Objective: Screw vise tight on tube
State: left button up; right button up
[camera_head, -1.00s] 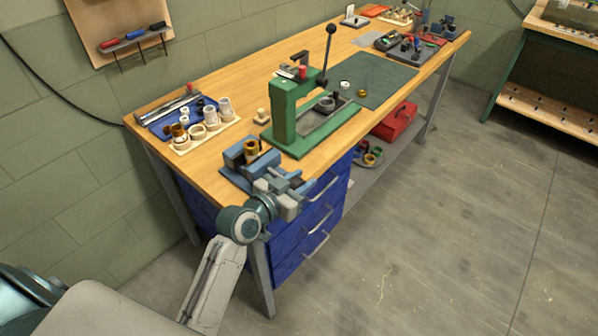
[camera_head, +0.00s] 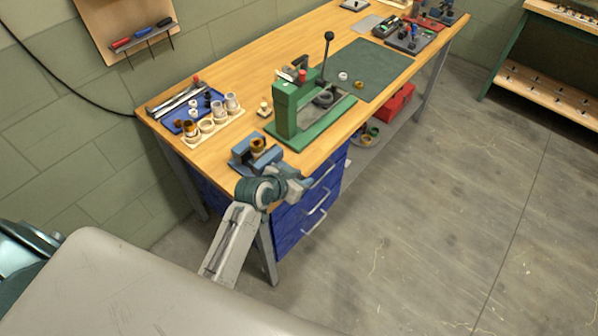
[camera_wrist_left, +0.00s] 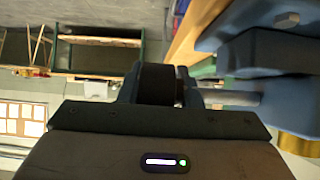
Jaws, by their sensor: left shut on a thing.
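The blue vise (camera_head: 241,156) stands at the near corner of the wooden bench, with the brass-coloured tube (camera_head: 258,145) upright between its jaws. In the left wrist view the vise (camera_wrist_left: 265,50) fills the upper right, and the tube (camera_wrist_left: 298,145) shows as a gold edge at the lower right. A grey screw rod (camera_wrist_left: 232,97) runs from the vise toward my fingers. My left gripper (camera_head: 292,187) is at the front of the vise, shut on the vise handle; the handle is mostly hidden by the fingers (camera_wrist_left: 158,85). My right gripper is out of view.
A green press (camera_head: 290,110) stands just behind the vise on the bench (camera_head: 240,85). A wooden holder with cups (camera_head: 214,130) and a blue tray (camera_head: 180,122) lie to the left. Blue drawers (camera_head: 310,205) are below the bench edge. The floor at right is clear.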

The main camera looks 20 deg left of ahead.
pick_arm(q)
jog(key=shift+s+d+f, duration=0.15)
jog(key=shift+f, duration=0.15)
jog(key=o, duration=0.8)
jog(key=shift+c, duration=0.2)
jog(key=shift+o, duration=0.3)
jog(key=shift+d+r, duration=0.2)
jog(key=shift+d, duration=0.05)
jog(key=shift+a, duration=0.15)
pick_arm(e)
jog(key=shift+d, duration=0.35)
